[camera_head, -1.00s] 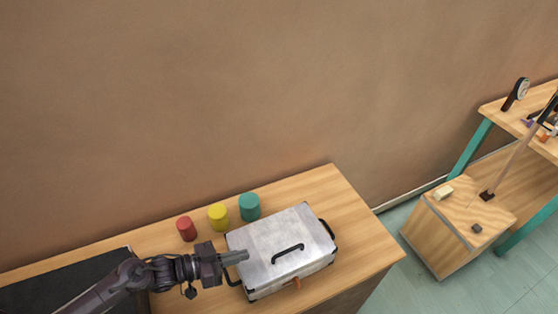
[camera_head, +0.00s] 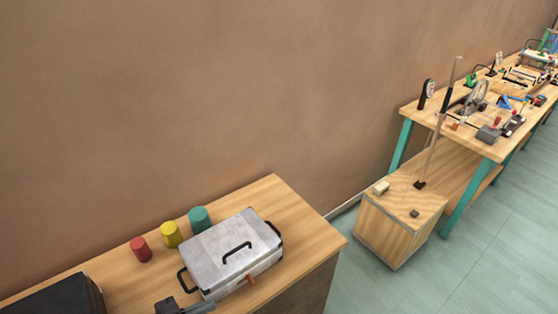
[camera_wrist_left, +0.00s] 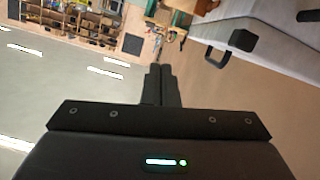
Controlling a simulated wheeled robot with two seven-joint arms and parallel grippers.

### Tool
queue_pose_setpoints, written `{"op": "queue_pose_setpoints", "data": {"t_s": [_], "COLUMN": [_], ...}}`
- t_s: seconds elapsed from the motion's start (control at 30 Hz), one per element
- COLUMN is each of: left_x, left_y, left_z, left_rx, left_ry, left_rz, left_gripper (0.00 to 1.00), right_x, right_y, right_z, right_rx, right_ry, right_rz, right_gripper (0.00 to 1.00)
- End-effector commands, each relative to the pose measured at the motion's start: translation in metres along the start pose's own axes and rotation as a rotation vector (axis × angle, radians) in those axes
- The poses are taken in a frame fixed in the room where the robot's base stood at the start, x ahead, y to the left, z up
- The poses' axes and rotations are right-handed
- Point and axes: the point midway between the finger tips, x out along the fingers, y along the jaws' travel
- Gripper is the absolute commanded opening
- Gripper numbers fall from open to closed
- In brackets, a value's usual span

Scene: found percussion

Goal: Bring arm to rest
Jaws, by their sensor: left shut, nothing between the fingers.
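My left gripper (camera_head: 196,308) shows at the bottom edge of the head view, in front of the near left corner of a silver metal box. Its fingers are together with nothing between them, as the left wrist view (camera_wrist_left: 161,85) also shows. Most of the left arm is below the head view. The silver box (camera_head: 215,245) is closed, with a black handle on its lid and black handles at its ends. The box also shows at the upper right of the left wrist view (camera_wrist_left: 262,25). My right gripper is not in view.
Red (camera_head: 140,249), yellow (camera_head: 171,235) and teal (camera_head: 199,219) cups stand in a row behind the box on the wooden table (camera_head: 270,195). A black object (camera_head: 60,298) lies at the left. A wooden cabinet (camera_head: 395,232) and a cluttered workbench (camera_head: 410,113) stand right, beyond open floor.

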Motion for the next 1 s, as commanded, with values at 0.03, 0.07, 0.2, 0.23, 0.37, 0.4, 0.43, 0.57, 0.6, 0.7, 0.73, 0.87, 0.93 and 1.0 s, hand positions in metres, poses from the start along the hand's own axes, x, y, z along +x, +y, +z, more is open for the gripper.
{"op": "queue_pose_setpoints", "data": {"t_s": [0.03,0.07,0.2,0.23,0.37,0.4,0.43,0.57,0.6,0.7,0.73,0.87,0.93,1.0], "left_x": [0.002,0.004,0.013,0.015,0.024,0.027,0.029,0.039,0.042,0.048,0.048,0.045,0.035,0.020], "left_y": [0.001,0.002,0.004,0.005,0.007,0.008,0.009,0.011,0.012,0.014,0.014,0.017,0.020,0.024], "left_z": [-0.001,-0.001,-0.002,-0.002,-0.004,-0.005,-0.006,-0.011,-0.014,-0.022,-0.025,-0.041,-0.050,-0.057], "left_rx": [0.003,0.008,0.027,0.031,0.052,0.059,0.064,0.086,0.094,0.106,0.107,0.094,0.068,0.027], "left_ry": [-0.001,-0.006,-0.028,-0.034,-0.060,-0.069,-0.077,-0.121,-0.137,-0.184,-0.202,-0.307,-0.382,-0.462], "left_rz": [-0.004,-0.011,-0.045,-0.054,-0.093,-0.110,-0.123,-0.191,-0.214,-0.286,-0.313,-0.451,-0.531,-0.600], "left_gripper": [0.00,0.00,0.00,0.00,0.00,0.00,0.00,0.00,0.00,0.00,0.00,0.00,0.00,0.00], "right_x": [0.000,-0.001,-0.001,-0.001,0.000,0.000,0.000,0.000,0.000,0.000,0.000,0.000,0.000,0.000], "right_y": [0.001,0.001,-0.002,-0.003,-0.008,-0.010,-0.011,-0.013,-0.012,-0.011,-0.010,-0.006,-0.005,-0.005], "right_z": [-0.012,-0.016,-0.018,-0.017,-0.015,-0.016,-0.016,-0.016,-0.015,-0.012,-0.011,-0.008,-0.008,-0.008], "right_rx": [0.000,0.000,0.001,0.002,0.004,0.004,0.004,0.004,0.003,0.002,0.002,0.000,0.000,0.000], "right_ry": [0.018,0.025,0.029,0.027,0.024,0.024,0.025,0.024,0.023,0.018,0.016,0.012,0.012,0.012], "right_rz": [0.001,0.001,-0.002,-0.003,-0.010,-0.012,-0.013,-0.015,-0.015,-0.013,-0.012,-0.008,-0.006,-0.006], "right_gripper": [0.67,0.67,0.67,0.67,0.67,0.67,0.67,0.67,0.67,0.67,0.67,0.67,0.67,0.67]}}
